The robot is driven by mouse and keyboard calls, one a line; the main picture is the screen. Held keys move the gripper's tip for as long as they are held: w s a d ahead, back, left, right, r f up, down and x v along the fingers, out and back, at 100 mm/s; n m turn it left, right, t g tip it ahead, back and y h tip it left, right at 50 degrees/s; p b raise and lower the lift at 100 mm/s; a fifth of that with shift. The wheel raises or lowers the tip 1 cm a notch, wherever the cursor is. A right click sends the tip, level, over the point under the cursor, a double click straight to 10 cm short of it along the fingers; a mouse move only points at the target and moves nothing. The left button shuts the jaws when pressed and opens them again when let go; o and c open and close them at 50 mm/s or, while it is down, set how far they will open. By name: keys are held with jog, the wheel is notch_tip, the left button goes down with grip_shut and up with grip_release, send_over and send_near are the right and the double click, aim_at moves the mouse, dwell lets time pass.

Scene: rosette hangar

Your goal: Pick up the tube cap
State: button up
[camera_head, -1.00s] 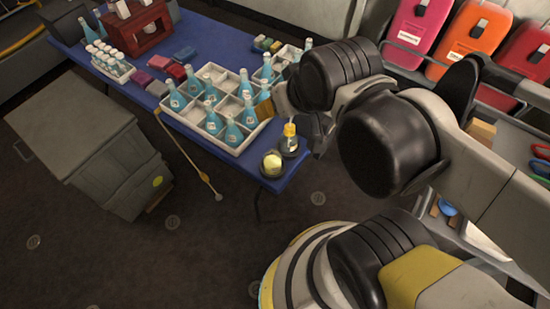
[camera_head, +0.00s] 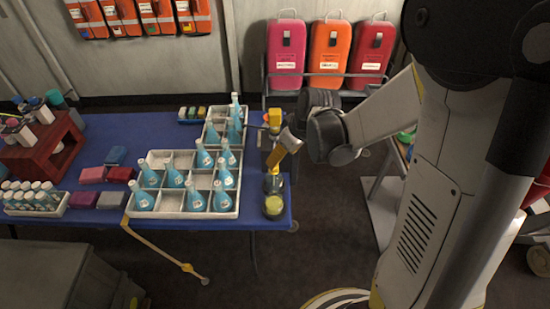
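I cannot single out one tube cap. The small tubes with pale caps (camera_head: 36,187) stand in a white rack at the left end of the blue table. My gripper (camera_head: 277,138) is over the right end of the table, beside the divided white tray and far from those tubes. Tan and yellow parts show at the end of my arm, above a small dark bottle (camera_head: 272,184) and a jar with a yellowish top (camera_head: 273,206). The finger gap is not clear, and I cannot tell whether anything is held.
The divided white tray (camera_head: 168,205) holds several blue flasks. A dark red stand (camera_head: 45,148) and coloured blocks (camera_head: 120,174) are on the left half of the blue table (camera_head: 75,226). Pink, orange and red cases (camera_head: 330,52) stand behind. A grey bin (camera_head: 60,280) is in front.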

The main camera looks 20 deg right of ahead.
jog(key=b+x, duration=0.1)
jog(key=x, duration=0.3)
jog(key=shift+w+f+b, duration=0.25)
jog(key=shift+f+b, duration=0.05)
jog(key=shift+b, duration=0.05)
jog(key=b+x, duration=0.3)
jog(key=x, duration=0.2)
jog(key=shift+w+f, duration=0.15)
jog(key=shift+f, duration=0.25)
jog(key=shift+r, duration=0.15)
jog(key=c, duration=0.9)
